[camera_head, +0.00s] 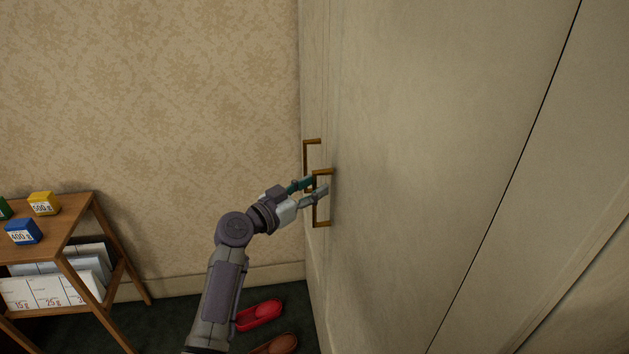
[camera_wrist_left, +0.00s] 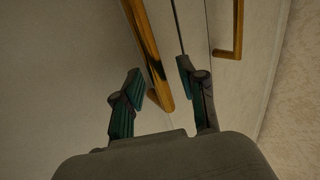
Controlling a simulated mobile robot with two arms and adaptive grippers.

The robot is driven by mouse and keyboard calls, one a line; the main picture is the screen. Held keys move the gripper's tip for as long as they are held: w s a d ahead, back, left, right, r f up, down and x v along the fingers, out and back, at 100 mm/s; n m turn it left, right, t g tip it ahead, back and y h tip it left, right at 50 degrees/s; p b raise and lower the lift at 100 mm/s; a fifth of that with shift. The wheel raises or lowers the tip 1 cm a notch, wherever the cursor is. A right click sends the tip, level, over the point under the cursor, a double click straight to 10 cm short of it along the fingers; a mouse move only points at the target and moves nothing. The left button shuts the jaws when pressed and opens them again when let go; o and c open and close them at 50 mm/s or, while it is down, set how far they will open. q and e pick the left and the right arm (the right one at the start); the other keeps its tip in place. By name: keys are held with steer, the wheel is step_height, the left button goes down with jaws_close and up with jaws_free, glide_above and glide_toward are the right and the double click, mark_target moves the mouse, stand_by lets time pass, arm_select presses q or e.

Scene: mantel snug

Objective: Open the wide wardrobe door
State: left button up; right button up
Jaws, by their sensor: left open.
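The wide wardrobe door (camera_head: 420,150) is a pale beige panel filling the right of the head view; it looks shut. A brass bar handle (camera_head: 322,171) stands upright near its left edge. My left gripper (camera_head: 314,189) is open at this handle. In the left wrist view, the brass bar (camera_wrist_left: 149,50) runs down between the two open fingers of my gripper (camera_wrist_left: 158,88), its lower end near the fingertips, with gaps on both sides. A second brass handle (camera_head: 305,152) sits just beyond a seam; it also shows in the left wrist view (camera_wrist_left: 238,28). My right gripper is out of view.
A wooden shelf (camera_head: 72,222) at the left holds a yellow box (camera_head: 43,203), a blue box (camera_head: 23,231) and white cartons (camera_head: 50,291). Red shoes (camera_head: 259,314) and a brown shoe (camera_head: 277,344) lie on the dark floor by the wardrobe. A papered wall (camera_head: 180,110) stands behind.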

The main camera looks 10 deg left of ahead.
arm_select(q)
steer(key=shift+w+d, duration=0.3)
steer(key=shift+w, duration=0.1)
steer(key=shift+c, duration=0.2)
jaws_close()
